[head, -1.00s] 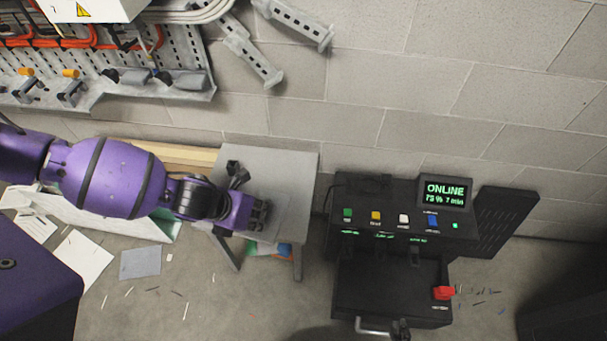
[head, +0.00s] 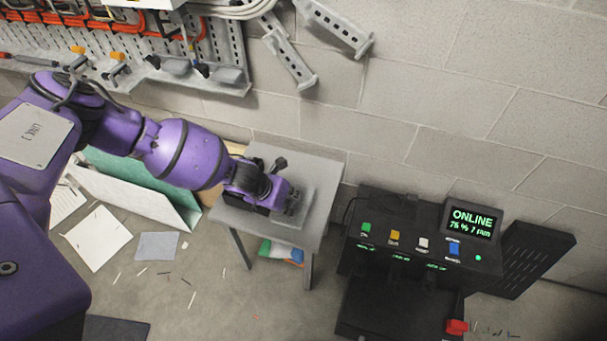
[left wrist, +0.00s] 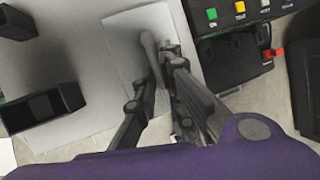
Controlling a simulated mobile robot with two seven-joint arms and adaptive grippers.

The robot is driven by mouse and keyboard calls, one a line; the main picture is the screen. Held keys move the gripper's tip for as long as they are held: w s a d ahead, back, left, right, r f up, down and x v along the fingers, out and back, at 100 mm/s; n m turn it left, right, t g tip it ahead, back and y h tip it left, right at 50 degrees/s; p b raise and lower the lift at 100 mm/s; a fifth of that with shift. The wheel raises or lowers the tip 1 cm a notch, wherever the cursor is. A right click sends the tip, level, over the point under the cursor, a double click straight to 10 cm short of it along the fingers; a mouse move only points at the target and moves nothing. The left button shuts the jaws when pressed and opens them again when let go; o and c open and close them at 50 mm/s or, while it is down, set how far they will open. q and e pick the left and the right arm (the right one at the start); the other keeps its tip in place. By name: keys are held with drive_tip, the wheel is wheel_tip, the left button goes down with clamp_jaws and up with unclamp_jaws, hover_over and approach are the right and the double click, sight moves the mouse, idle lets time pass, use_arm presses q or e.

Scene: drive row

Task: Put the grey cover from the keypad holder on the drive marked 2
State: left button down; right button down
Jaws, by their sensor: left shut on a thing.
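My left gripper (head: 292,207) is low over a small grey table (head: 262,152). In the left wrist view my left gripper (left wrist: 160,85) has its fingers closed around an upright grey handle-like bar. The bar stands on a flat pale grey plate, which I take for the grey cover (left wrist: 120,35). The plate shows partly beside the gripper in the head view; the fingers hide the rest. I cannot tell whether it touches the table. No drive marked 2 can be made out, and I cannot identify the keypad holder for certain. My right gripper is out of view.
A black machine (head: 385,290) with coloured keys and a lit ONLINE screen (head: 471,222) stands right of the table, with a gap between. A red part (head: 456,326) is at its front. A tool rail (head: 205,85) hangs on the wall. Papers (head: 97,238) and scraps lie on the floor.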

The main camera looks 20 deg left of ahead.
sight(291, 202)
use_arm(q)
drive_tip(key=w+f, duration=0.1)
drive_tip(key=f, duration=0.1)
drive_tip(key=shift+w+f, duration=0.35)
drive_tip(key=shift+w, duration=0.05)
drive_tip(key=shift+w+f+b, duration=0.15)
drive_tip(key=shift+w+b, duration=0.05)
drive_tip(key=shift+b, duration=0.1)
drive_tip(key=shift+w+f+b, duration=0.15)
drive_tip(key=shift+w+f, duration=0.05)
drive_tip(key=shift+f, duration=0.7)
drive_tip(key=shift+w+f+b, duration=0.15)
drive_tip(key=shift+f, duration=0.75)
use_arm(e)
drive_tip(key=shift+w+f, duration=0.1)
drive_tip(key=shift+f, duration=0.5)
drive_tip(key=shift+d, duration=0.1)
use_arm(q)
drive_tip(key=c, duration=2)
unclamp_jaws()
drive_tip(key=shift+f, duration=0.1)
drive_tip(key=shift+o, duration=0.8)
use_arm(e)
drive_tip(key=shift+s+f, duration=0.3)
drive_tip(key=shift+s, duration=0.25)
